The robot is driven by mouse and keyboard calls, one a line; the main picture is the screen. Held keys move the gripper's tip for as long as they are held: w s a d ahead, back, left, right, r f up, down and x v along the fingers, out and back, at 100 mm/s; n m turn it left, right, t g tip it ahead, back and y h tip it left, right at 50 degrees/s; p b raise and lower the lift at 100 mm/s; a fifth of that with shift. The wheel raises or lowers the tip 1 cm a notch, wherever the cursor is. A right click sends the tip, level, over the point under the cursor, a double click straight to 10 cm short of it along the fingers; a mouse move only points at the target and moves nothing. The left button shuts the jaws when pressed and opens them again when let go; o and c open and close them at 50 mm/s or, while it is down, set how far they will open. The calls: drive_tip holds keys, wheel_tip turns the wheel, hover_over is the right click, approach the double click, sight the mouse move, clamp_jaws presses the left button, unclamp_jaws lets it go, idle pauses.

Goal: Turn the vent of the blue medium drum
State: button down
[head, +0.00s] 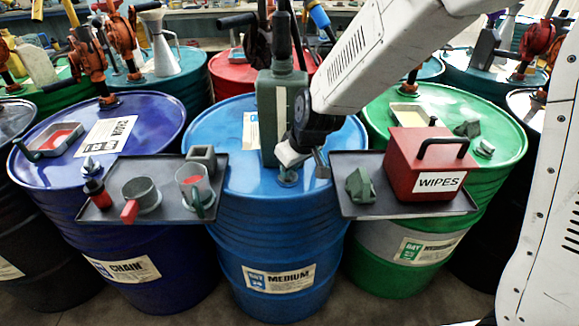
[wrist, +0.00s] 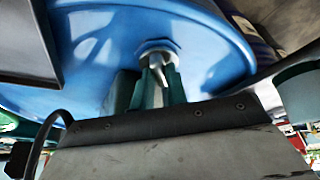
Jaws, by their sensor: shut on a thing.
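The blue medium drum (head: 275,225) stands upright in the middle of the head view, with a "MEDIUM" label on its side. Its vent (head: 287,178) is a small fitting near the front rim of the lid. My gripper (head: 303,160) reaches down to it from the upper right. In the wrist view, the vent (wrist: 157,52) sits on the blue lid, and my gripper's dark fingers (wrist: 152,85) are shut on its upper part. The fingers hide part of the vent, so its exact angle is hard to tell.
A grey-green bottle (head: 268,135) stands on the lid close behind my gripper. A left tray (head: 163,217) holds cups and small parts. A right tray (head: 352,205) holds a red wipes box (head: 412,165). The chain drum (head: 150,110) and green drum (head: 505,140) flank the medium drum.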

drive_tip(key=c, duration=1.4)
unclamp_jaws()
drive_tip(key=v, duration=0.7)
drive_tip(key=shift+r, duration=0.35)
drive_tip(key=shift+s+d, duration=0.15)
